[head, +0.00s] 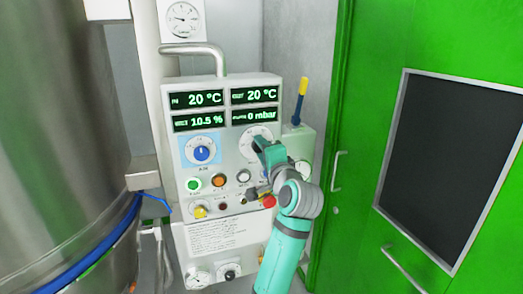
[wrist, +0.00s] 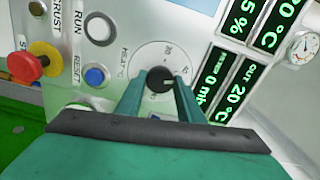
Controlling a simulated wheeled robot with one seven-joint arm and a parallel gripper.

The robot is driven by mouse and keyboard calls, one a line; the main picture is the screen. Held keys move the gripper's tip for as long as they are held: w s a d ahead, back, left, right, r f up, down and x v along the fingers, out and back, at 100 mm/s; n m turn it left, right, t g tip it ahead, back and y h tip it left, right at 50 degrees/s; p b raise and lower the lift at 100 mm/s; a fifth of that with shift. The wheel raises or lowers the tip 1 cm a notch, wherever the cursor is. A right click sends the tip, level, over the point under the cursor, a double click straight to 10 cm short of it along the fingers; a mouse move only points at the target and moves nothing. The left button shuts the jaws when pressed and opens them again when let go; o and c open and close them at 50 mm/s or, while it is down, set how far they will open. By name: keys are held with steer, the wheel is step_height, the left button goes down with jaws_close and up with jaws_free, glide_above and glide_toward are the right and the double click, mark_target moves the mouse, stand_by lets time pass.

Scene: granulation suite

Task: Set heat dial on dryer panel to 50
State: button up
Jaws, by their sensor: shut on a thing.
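The dryer panel (head: 222,205) faces me, with lit displays reading 20 °C, 20 °C, 10.5 % and 0 mbar. The heat dial (head: 247,139) is on its right side, below the displays; my gripper covers much of it in the head view. In the wrist view the white dial face (wrist: 150,52) shows a HEAT °C label and scale marks, upside down and partly hidden. My gripper (head: 259,146) is shut on the dial's black knob (wrist: 159,79), one finger on each side. The knob's pointer setting cannot be read.
A blue-knobbed dial (head: 202,153) sits left of the heat dial. Green and orange buttons (head: 218,181) are below it. A red emergency button (wrist: 26,68) and blue reset button (wrist: 95,76) are close to my gripper. A steel vessel (head: 60,130) stands left, green doors (head: 355,120) right.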

steer(key=shift+f+m, duration=0.1)
steer(key=shift+m, duration=4.6)
steer(key=o, duration=1.1)
steer(key=shift+c, duration=0.2)
steer(key=shift+s+d, duration=0.1)
steer(key=v, duration=1)
steer(key=shift+s, duration=0.3)
steer(key=shift+d, duration=0.1)
